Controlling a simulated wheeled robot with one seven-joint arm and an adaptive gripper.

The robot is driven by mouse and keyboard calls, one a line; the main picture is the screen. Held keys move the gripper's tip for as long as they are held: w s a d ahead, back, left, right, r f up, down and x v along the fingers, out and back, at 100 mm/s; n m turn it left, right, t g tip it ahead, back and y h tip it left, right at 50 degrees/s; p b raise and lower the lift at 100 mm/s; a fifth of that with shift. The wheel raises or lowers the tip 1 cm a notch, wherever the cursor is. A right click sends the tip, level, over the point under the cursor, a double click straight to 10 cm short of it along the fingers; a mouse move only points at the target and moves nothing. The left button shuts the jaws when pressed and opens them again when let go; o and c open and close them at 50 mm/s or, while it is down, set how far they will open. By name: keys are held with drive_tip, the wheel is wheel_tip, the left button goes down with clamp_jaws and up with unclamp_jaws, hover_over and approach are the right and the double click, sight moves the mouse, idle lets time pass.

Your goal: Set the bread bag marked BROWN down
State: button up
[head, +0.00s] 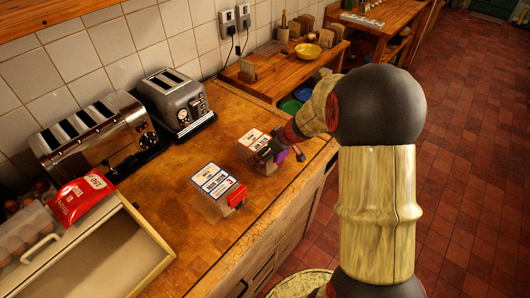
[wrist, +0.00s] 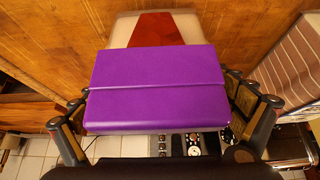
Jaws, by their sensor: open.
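A bread bag with a white and reddish-brown label (head: 252,139) rests on the wooden counter in the head view. Its lettering is too small to read surely as BROWN. A purple clip (wrist: 155,85) closes its end and fills the middle of the wrist view; the pale bag (wrist: 190,27) with a red-brown patch shows beyond. My gripper (head: 284,148) is at the bag's clip end. In the wrist view its open fingers stand on either side of the clip. A second bag, with a blue and white label (head: 213,181) and red clip (head: 237,196), stands nearer on the counter.
Two toasters (head: 95,135) (head: 178,103) stand along the tiled wall. A pale open-topped box (head: 110,255), a red packet (head: 82,197) and eggs (head: 25,235) are at the lower left. Bare counter (head: 215,140) lies between toasters and bags. The counter's front edge is close to both bags.

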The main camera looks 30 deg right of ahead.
drive_tip(key=shift+r, duration=0.1)
drive_tip(key=shift+s+r+p, duration=0.1)
drive_tip(key=shift+r+p, duration=0.25)
drive_tip(key=p+v, duration=0.2)
drive_tip(key=v, duration=0.9)
drive_tip(key=s+a+r+g, duration=0.1)
drive_tip(key=s+a+r, duration=0.35)
drive_tip(key=a, duration=0.25)
drive_tip(key=s+a+r, duration=0.3)
drive_tip(key=a+r, duration=0.2)
drive_tip(key=a, duration=0.2)
drive_tip(key=s+a+r+m+h, duration=0.1)
drive_tip(key=s+a+r+m, duration=0.1)
drive_tip(key=s, duration=0.5)
drive_tip(key=s+a+r+m+h, duration=0.1)
drive_tip(key=s+a+r, duration=0.1)
drive_tip(key=s, duration=0.5)
drive_tip(key=shift+s+a+r+m, duration=0.15)
drive_tip(key=shift+a+r+m, duration=0.2)
drive_tip(key=shift+m, duration=0.05)
drive_tip(key=shift+c, duration=1.2)
